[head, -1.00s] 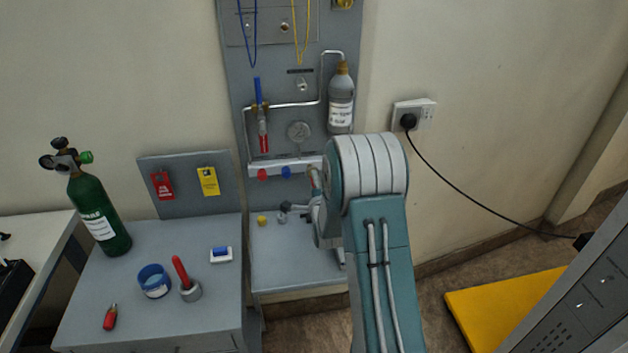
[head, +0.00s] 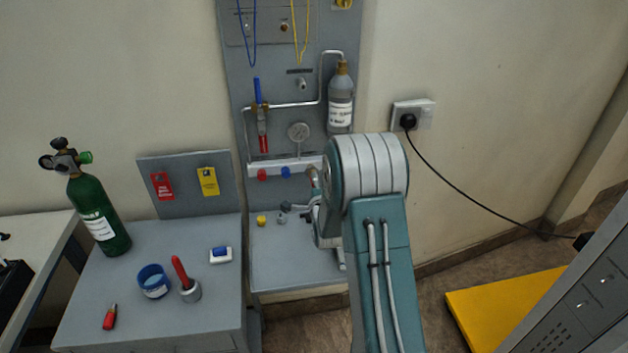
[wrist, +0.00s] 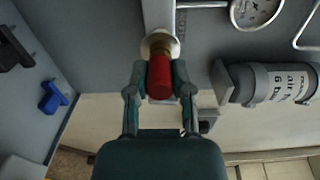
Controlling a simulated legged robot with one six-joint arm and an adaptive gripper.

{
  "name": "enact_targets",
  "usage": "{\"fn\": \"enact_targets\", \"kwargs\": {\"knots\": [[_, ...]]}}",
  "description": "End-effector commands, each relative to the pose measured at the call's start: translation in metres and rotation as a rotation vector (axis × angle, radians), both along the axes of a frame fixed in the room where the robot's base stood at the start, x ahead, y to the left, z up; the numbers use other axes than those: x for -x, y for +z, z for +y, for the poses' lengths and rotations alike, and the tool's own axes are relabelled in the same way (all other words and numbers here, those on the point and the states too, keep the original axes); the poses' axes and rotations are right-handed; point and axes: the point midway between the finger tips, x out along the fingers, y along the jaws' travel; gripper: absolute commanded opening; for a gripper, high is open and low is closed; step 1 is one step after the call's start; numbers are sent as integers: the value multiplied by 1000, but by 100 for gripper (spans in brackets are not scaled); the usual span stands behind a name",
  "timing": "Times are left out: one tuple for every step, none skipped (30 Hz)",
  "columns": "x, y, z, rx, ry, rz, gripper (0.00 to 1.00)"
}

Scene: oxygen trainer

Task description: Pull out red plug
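The red plug (wrist: 160,78) is a short red cylinder with a brass part at its far end, in the middle of the wrist view. The brass end meets a pale round fitting (wrist: 160,42) on the end of the white manifold. How deep it sits in there I cannot tell. My gripper (wrist: 160,82) has one finger on each side of the red cylinder, and both appear to touch it. In the head view my arm hides most of the gripper and the plug, beside the right end of the manifold (head: 300,164).
Red (head: 262,175) and blue (head: 286,172) knobs sit on the manifold. A grey bottle (head: 341,100) and a gauge (head: 298,132) are above. Small parts, including a yellow one (head: 262,221), lie on the shelf below. A green cylinder (head: 99,212) stands left.

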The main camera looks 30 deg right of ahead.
Motion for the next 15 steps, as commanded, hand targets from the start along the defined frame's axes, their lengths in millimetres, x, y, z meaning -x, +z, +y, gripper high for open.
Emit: {"fn": "enact_targets", "kwargs": {"knots": [[0, 0, 0, 0, 0, 0, 0], [0, 0, 0, 0, 0, 0, 0], [0, 0, 0, 0, 0, 0, 0], [0, 0, 0, 0, 0, 0, 0], [0, 0, 0, 0, 0, -1, 0], [0, 0, 0, 0, 0, -1, 0], [1, 0, 0, 0, 0, -1, 0], [1, 0, 0, 0, 0, 0, 0], [3, 0, 1, 0, 0, 0, 0], [4, 0, 1, 0, 0, 0, 0], [5, 0, 1, 0, 0, 1, 0], [6, 0, 2, 0, 0, 0, 0], [7, 0, 2, 0, 0, 0, 0], [8, 0, 2, 0, 0, 0, 0], [9, 0, 3, 0, 0, -1, 0]]}}
